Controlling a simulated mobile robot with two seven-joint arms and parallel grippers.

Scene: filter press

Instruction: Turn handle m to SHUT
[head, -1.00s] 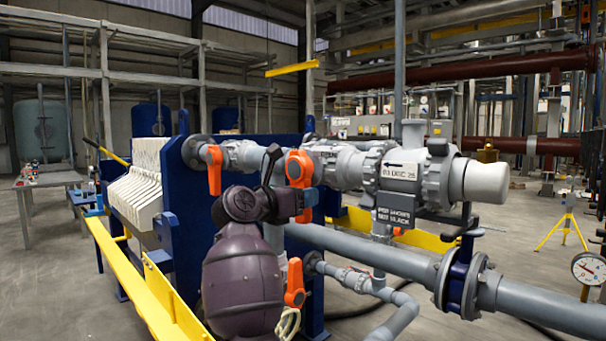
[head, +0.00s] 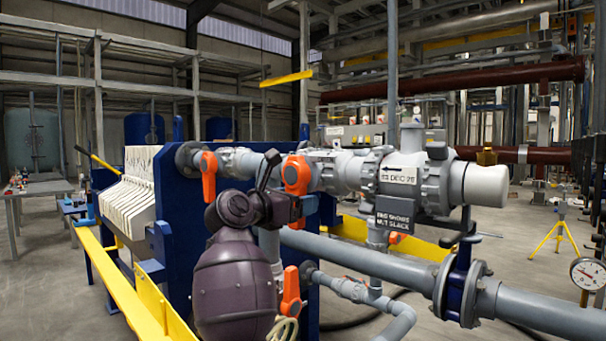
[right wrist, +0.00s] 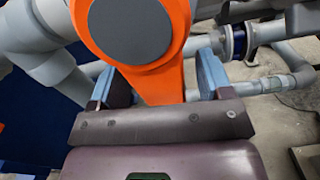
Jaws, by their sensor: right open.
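Three orange handles show on the grey pipework in the head view: one at the left (head: 209,176), one in the middle (head: 296,174) and one low down (head: 291,291). My right gripper (head: 303,207) is at the middle handle. In the right wrist view, that handle (right wrist: 157,84), with its round grey hub cap, reaches down between the two blue fingers of my right gripper (right wrist: 157,70). The fingers are apart, with gaps on both sides of the handle. My left gripper is not in view.
A grey valve body with a dated label (head: 398,179) and a dark sign (head: 396,216) stands right of the middle handle. The blue press frame (head: 178,240) and yellow rail (head: 118,275) lie left. A thick grey pipe (head: 375,259) runs below.

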